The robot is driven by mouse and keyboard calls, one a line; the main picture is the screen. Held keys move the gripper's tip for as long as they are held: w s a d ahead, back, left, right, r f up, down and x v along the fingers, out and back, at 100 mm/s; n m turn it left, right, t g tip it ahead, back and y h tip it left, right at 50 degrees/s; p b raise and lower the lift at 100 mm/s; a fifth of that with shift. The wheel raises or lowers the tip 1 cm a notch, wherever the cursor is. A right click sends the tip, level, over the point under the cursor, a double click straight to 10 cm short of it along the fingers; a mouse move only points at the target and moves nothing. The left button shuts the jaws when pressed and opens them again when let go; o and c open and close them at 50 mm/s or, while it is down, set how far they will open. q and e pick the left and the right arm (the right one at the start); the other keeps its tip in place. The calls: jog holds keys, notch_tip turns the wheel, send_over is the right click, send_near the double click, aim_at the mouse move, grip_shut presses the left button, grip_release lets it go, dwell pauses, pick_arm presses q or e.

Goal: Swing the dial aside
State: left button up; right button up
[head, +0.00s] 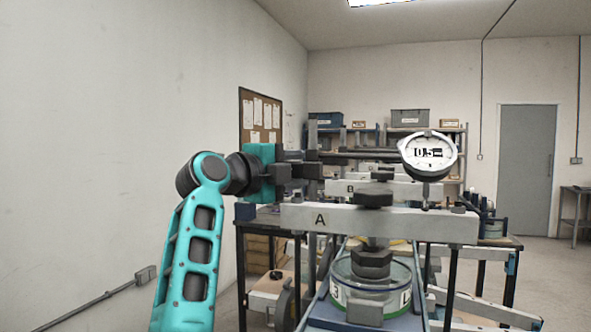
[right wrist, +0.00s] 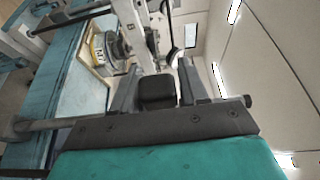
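The dial (head: 429,152) is a round white gauge reading about 0.5, on the end of a dark horizontal rod (head: 368,154) above the pale beam marked A (head: 390,222). The dial shows edge-on in the right wrist view (right wrist: 175,57). My right gripper (head: 308,168) is at the left end of the rod, beside a grey upright post, well left of the dial. In the right wrist view its two fingers (right wrist: 158,72) stand apart with a dark block low between them. I cannot tell whether they touch the rod or post. My left gripper is out of view.
Below beam A, a dark threaded screw stands over a round glass dish (head: 370,285). More frames, one with a beam marked B (head: 348,188), stand behind. Shelves with bins (head: 410,118) are at the back. Open room lies left, towards the wall.

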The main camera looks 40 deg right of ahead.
grip_shut()
dwell(0.5)
